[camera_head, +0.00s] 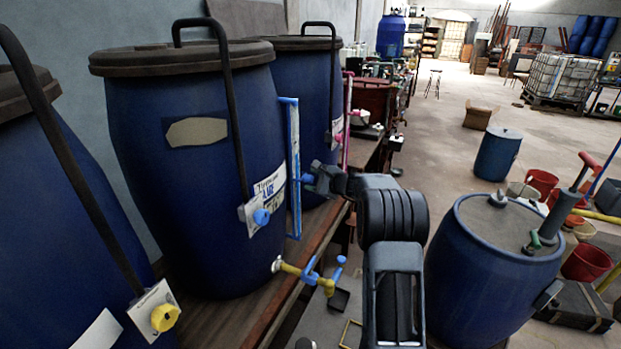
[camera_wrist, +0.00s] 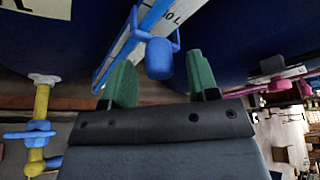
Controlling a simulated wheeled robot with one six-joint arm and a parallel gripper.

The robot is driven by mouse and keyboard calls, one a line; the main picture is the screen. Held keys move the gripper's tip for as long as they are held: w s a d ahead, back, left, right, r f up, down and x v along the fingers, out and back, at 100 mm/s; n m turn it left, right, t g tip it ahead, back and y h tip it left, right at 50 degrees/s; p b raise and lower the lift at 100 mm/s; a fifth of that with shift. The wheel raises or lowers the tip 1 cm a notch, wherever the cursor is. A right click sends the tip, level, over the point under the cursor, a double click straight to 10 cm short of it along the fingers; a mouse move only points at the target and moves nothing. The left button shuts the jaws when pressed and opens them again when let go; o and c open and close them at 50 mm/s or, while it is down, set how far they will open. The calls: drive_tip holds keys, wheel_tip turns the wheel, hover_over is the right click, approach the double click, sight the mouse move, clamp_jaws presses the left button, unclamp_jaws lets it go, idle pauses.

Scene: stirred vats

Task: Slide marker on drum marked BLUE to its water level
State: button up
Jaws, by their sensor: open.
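The drum marked BLUE (camera_head: 200,110) is the large blue one in the middle left of the head view, with a black lid. Its white label (camera_head: 268,190) carries a blue knob (camera_head: 261,217). An upright blue-edged level gauge (camera_head: 294,150) stands on its right side. A blue sliding marker (camera_head: 307,178) sits on the gauge. In the wrist view, the marker (camera_wrist: 158,58) hangs on the gauge strip (camera_wrist: 128,42) near a "50 L" print. My gripper (camera_wrist: 161,84) is open, its green fingers on either side of the marker with gaps visible. The water level cannot be made out.
A yellow tap with blue handles (camera_head: 312,274) sticks out below the gauge. Another drum (camera_head: 300,85) with a pink gauge stands behind, and one with a yellow knob (camera_head: 165,317) at left. A lidded blue barrel (camera_head: 490,270) stands right of my arm.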

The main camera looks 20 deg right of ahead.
drive_tip(key=shift+w+a+f, duration=0.15)
drive_tip(key=shift+w+a, duration=0.15)
drive_tip(key=shift+w, duration=0.35)
drive_tip(key=shift+c, duration=0.5)
clamp_jaws()
